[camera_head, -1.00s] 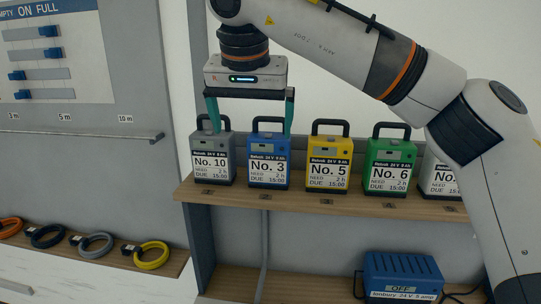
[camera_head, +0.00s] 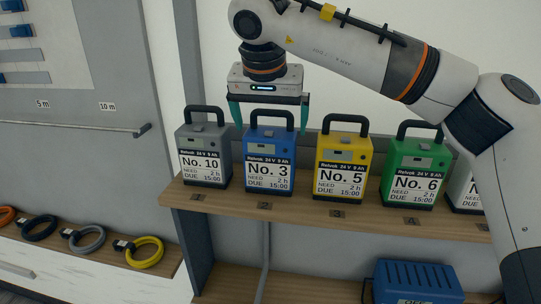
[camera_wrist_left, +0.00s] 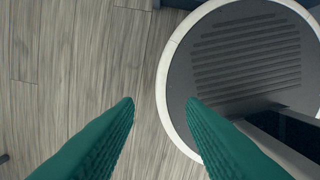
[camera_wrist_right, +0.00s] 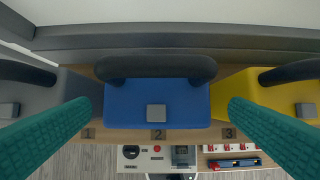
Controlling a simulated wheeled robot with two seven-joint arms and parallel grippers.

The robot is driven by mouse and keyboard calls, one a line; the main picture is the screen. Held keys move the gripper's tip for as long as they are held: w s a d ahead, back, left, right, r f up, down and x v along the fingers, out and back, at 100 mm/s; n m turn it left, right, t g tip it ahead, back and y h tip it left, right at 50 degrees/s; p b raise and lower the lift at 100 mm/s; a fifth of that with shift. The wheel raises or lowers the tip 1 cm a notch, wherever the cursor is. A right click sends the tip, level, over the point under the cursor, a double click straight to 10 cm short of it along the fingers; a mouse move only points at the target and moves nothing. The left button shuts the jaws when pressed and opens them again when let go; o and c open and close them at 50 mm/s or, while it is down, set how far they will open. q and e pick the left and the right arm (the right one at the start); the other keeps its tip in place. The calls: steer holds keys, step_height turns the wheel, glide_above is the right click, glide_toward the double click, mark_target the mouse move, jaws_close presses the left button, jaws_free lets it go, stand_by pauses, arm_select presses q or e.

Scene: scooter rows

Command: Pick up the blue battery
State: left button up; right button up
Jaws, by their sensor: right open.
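The blue battery (camera_head: 269,160), labelled No. 3, stands upright on the wooden shelf at mark 2, with its black handle (camera_head: 270,118) on top. My right gripper (camera_head: 268,122) is above it, open, with its teal fingers to the left and right of the handle, not closed on it. In the right wrist view the blue battery (camera_wrist_right: 157,105) lies between the two spread fingers, its dark handle (camera_wrist_right: 157,68) running across. My left gripper (camera_wrist_left: 160,102) is open and empty over the floor in the left wrist view.
The grey No. 10 battery (camera_head: 204,155) and yellow No. 5 battery (camera_head: 342,165) stand close on either side. The green No. 6 battery (camera_head: 415,172) is further right. A blue charger (camera_head: 418,280) sits on the lower shelf. Coiled cables (camera_head: 145,252) lie at lower left.

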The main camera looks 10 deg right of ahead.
mark_target(271, 138)
steer(key=shift+w+d+f, duration=0.15)
steer(key=shift+w+f, duration=0.05)
steer(key=shift+f, duration=0.15)
steer(key=shift+w+f, duration=0.25)
steer(key=p+x, duration=0.2)
steer(key=x, duration=0.2)
steer(key=shift+w+f+p, duration=0.15)
steer(key=shift+w+p, duration=0.1)
steer(key=shift+p, duration=0.05)
steer(key=shift+f, duration=0.2)
steer(key=c, duration=1.7)
arm_select(q)
steer(key=r, duration=0.1)
steer(key=w+r, duration=0.1)
steer(key=shift+w+r, duration=0.1)
steer(key=shift+r, duration=0.3)
arm_select(e)
steer(key=shift+w+r, duration=0.2)
steer(key=shift+c, duration=0.2)
